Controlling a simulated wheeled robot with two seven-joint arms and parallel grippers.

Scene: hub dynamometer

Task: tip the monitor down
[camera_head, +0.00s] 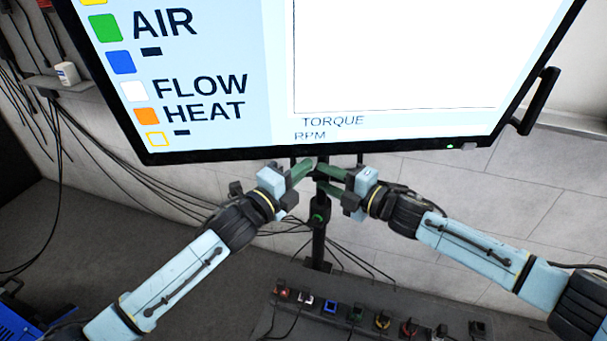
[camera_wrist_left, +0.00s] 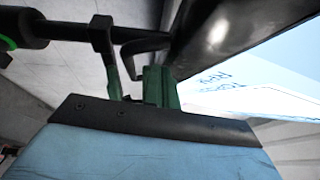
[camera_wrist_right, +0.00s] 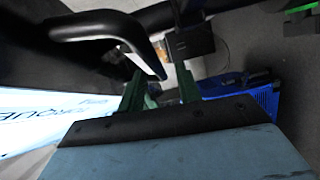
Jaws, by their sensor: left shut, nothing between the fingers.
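The monitor (camera_head: 210,60) fills the top of the head view, its lit screen facing me and its black lower edge tilted. Its underside also shows in the left wrist view (camera_wrist_left: 215,35). My left gripper (camera_head: 303,168) is shut and empty just below the lower edge, close to a black bent bar (camera_wrist_left: 148,45). My right gripper (camera_head: 325,178) is beside it, near the stand; its green fingers stand apart in the right wrist view (camera_wrist_right: 160,88). A black curved handle (camera_wrist_right: 110,28) reaches toward the gap between them. Whether it touches either finger I cannot tell.
A black stand pole (camera_head: 319,235) runs down below the monitor. A dark panel with several coloured connectors (camera_head: 330,308) and cables lies below. Another black handle (camera_head: 540,100) is on the monitor's right side. Loose cables hang along the left wall. A blue object (camera_head: 25,320) stands at lower left.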

